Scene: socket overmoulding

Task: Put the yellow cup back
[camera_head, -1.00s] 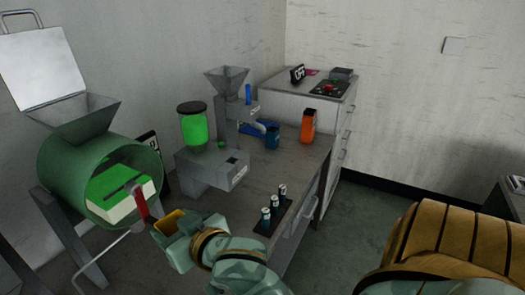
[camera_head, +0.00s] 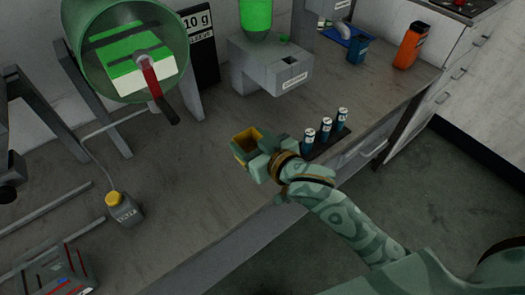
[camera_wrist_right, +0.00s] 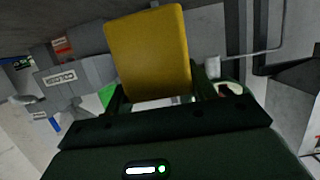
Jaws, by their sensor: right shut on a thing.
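My right gripper (camera_head: 259,160) is shut on the yellow cup (camera_head: 245,141). It holds the cup over the grey table, in front of the grey dispenser; I cannot tell how high above the table the cup is. The cup's open top shows in the head view. In the right wrist view the yellow cup (camera_wrist_right: 148,50) stands between the fingers (camera_wrist_right: 155,95) and fills the top middle. My left gripper is not in view.
The green drum (camera_head: 75,45) with a red-handled crank is at the upper left. The grey dispenser (camera_head: 270,70) stands behind the cup. Several small vials (camera_head: 325,127) stand right of my gripper. A yellow-capped bottle (camera_head: 122,210) is at the left. The table (camera_head: 190,215) is bare in front.

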